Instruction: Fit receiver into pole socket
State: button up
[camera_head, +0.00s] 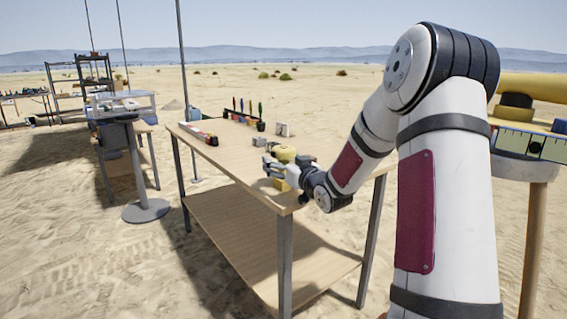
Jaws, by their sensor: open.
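My gripper (273,174) is open over the near right part of the wooden table (221,155), pointing left. A yellow object (284,154), possibly the receiver, is right behind the gripper. Another yellow piece (280,185) shows just below the fingers. I cannot tell whether the fingers touch either one, and my wrist hides part of this area. A tall thin grey pole (182,70) stands upright at the table's far left side. I cannot make out a socket on it.
Red and white items (199,132) lie at the table's left end. A rack of colored-handled tools (246,115) stands at the back. Small grey blocks (281,130) are near the far edge. A round-based stand (146,210) is left of the table. The table's middle is mostly clear.

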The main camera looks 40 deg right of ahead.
jog(key=c, duration=2)
jog(key=shift+w+r, duration=0.1)
jog(key=shift+a, duration=0.1)
